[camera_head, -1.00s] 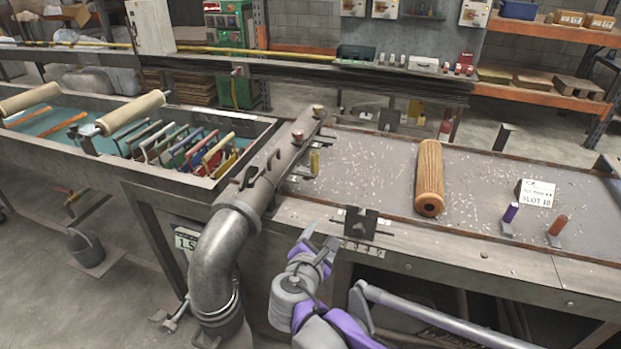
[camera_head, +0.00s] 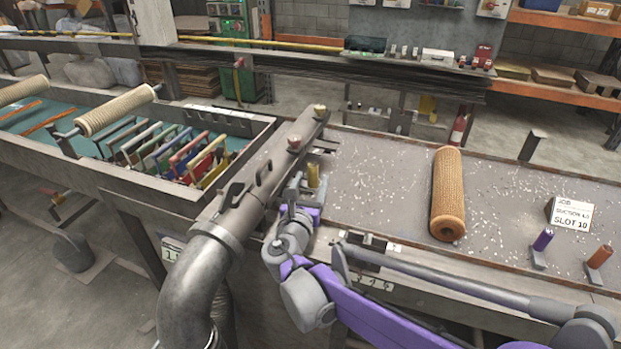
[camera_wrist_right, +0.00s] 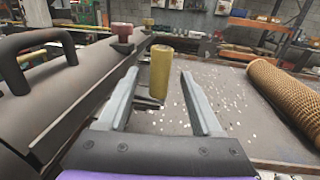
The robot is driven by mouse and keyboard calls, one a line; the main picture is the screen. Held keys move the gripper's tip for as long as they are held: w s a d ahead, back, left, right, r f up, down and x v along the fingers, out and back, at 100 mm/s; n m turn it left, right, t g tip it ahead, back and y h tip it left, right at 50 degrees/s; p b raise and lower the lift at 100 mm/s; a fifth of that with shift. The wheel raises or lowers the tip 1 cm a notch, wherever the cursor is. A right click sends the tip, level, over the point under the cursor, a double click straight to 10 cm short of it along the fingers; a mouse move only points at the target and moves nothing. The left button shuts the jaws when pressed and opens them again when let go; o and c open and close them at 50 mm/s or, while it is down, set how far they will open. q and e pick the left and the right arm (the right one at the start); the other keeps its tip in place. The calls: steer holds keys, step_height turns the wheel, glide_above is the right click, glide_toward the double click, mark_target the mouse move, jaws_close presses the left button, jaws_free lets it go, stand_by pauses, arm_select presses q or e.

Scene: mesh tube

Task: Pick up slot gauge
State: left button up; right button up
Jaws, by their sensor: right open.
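A yellow cylindrical handle, which looks like the slot gauge (camera_head: 313,174), stands upright beside the large grey pipe, at the left end of the grey bench top. In the right wrist view the yellow handle (camera_wrist_right: 160,68) stands between the two fingers, with a dark flat part at its foot. My right gripper (camera_head: 301,190) is open and close to it. In the wrist view the fingers (camera_wrist_right: 160,85) lie on either side of the handle, with gaps showing. Whether the handle is fully between the fingertips in depth is hard to tell. My left gripper is not in view.
The grey pipe (camera_head: 262,188) with handles runs close along the left. A tan mesh roll (camera_head: 447,195) lies on the bench. Purple (camera_head: 542,240) and red-brown (camera_head: 599,256) handled pieces stand near a "SLOT 10" sign (camera_head: 570,214). The speckled bench top between is mostly clear.

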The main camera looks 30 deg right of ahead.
steer(key=x, duration=0.6)
steer(key=shift+r, duration=0.15)
steer(key=shift+s+a, duration=0.1)
jaws_close()
